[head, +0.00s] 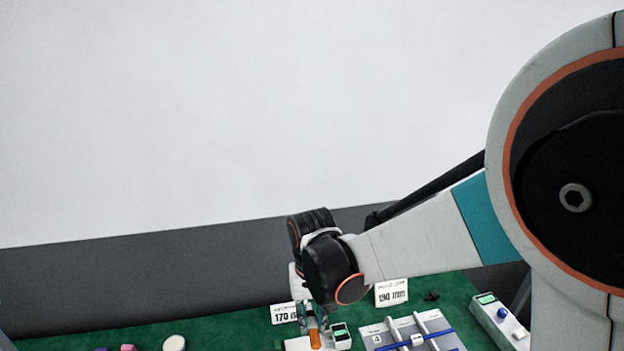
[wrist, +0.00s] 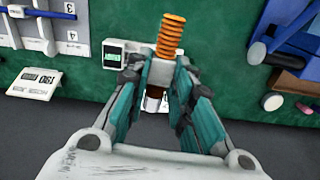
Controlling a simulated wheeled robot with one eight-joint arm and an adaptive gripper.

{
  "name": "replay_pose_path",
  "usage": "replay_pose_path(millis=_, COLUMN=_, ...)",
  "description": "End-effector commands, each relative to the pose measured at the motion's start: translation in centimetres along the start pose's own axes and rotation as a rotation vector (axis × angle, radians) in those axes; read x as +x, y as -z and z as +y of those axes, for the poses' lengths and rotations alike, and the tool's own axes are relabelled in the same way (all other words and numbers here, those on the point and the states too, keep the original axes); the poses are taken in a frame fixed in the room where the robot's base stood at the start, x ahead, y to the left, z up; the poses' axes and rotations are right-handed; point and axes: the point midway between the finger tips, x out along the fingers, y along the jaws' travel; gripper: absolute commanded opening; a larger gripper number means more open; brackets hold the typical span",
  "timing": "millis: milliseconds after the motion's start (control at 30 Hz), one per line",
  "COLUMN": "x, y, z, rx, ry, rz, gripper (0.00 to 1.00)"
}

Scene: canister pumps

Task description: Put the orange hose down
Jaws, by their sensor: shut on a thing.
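The orange hose (wrist: 171,36) is a ribbed coil in the wrist view. It extends away from my gripper (wrist: 162,72), whose teal fingers are closed around a pale block at the hose's near end. In the head view, the hose (head: 315,339) shows as a small orange piece below my gripper (head: 313,322), low over the green table. Whether the hose touches anything beneath it cannot be told. A brownish-white part (wrist: 154,99) shows between the fingers, mostly hidden.
A small meter with a green display (head: 341,336) stands just right of the gripper. Farther right are a grey slotted tray (head: 398,328) and a white device with a blue knob (head: 500,318). Cards reading 170 (head: 284,313) and 190 mm (head: 391,292) stand behind.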

Motion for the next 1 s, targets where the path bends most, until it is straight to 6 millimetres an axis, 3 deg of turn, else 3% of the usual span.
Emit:
replay_pose_path(millis=33, x=0.8, y=0.7, z=2.3, rx=0.025, ry=0.0, rz=0.0, gripper=0.0)
replay_pose_path(millis=300, x=4.2, y=2.2, z=12.8, rx=0.111, ry=0.0, rz=0.0, gripper=0.0)
replay_pose_path(millis=500, x=5.9, y=2.0, z=18.5, rx=0.154, ry=0.0, rz=0.0, gripper=0.0)
replay_pose_path(millis=700, x=6.7, y=1.7, z=20.9, rx=0.171, ry=0.0, rz=0.0, gripper=0.0)
replay_pose_path(millis=1000, x=6.7, y=1.7, z=21.1, rx=0.171, ry=0.0, rz=0.0, gripper=0.0)
